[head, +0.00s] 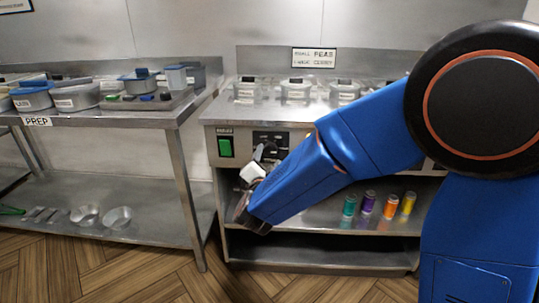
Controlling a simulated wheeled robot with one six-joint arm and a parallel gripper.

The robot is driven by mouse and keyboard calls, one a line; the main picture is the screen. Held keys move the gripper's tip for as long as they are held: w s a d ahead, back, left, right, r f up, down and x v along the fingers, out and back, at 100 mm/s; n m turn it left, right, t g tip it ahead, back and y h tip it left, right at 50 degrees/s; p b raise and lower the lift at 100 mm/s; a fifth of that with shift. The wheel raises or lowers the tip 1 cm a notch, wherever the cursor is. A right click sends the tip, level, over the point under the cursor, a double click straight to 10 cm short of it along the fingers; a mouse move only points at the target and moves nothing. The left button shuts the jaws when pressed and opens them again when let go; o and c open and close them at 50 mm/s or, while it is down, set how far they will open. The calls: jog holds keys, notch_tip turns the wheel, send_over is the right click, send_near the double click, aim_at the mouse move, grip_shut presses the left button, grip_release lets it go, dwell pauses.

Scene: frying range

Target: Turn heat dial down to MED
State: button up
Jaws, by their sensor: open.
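The frying range's front panel (240,147) faces me in the head view, below the steel top. A dark control plate (277,137) with small pale markings sits on it. My gripper (265,153) is open in front of the lower left part of this plate, its dark fingers pointing up toward it. The heat dial cannot be made out clearly; my fingers and blue arm cover part of the panel. I cannot tell the dial's setting or whether my fingers touch it.
A green switch (225,147) is left of the control plate. Lidded pots (296,91) stand on the range top, below a sign (314,58). Several coloured jars (368,203) stand on the shelf below. A prep table (150,118) with pans is at left; floor between is clear.

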aim_at(270, 153)
jog(key=shift+w+d, duration=0.1)
jog(key=shift+w, duration=1.5)
jog(key=c, duration=1)
jog(key=shift+c, duration=0.2)
jog(key=n, duration=0.5)
jog(key=shift+n, duration=0.4)
jog(key=n, duration=0.6)
jog(key=shift+f, duration=0.1)
